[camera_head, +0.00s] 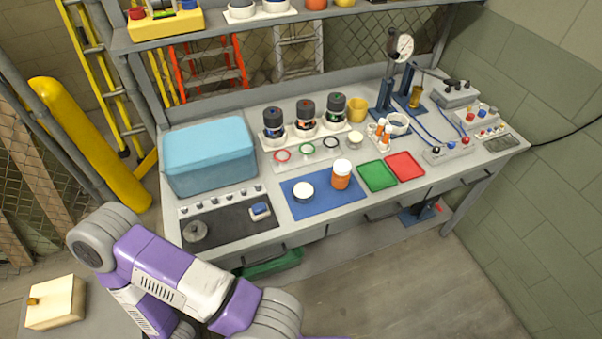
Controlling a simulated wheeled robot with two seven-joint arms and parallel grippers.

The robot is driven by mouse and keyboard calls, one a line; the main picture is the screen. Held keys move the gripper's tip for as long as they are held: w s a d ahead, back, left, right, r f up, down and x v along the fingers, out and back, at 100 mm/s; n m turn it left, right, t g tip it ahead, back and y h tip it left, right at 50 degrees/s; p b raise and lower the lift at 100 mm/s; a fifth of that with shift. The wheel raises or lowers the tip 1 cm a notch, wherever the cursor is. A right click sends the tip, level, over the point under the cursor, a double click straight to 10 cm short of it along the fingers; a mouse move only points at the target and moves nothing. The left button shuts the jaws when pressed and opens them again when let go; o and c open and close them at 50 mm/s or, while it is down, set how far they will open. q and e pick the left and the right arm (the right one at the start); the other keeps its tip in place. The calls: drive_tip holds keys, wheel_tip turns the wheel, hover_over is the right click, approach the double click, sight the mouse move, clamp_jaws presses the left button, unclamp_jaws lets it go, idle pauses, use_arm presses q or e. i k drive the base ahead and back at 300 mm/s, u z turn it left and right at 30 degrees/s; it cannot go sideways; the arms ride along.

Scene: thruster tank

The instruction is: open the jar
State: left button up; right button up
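An orange jar (341,180) with a white lid (342,166) stands upright on the blue mat (325,203) near the bench's front edge. The lid sits on top of it. Left of it on the same mat is a low, round thing with a white top (303,190); I cannot tell if it is another jar. My purple and grey arm crosses the lower left, in front of the bench, and leaves the bottom of the picture. Neither of my grippers shows, and nothing touches the jar.
A green tray (377,176) and a red tray (405,166) lie right of the jar. A teal box (209,155) and a dark mat (231,222) are to the left. Several dark-capped containers stand behind, below a shelf (225,27). A dial gauge stand (393,70) rises at the back right.

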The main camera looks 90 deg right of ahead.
sight(339, 182)
drive_tip(key=u, duration=0.05)
drive_tip(key=k, duration=1.4)
drive_tip(key=z, duration=1.25)
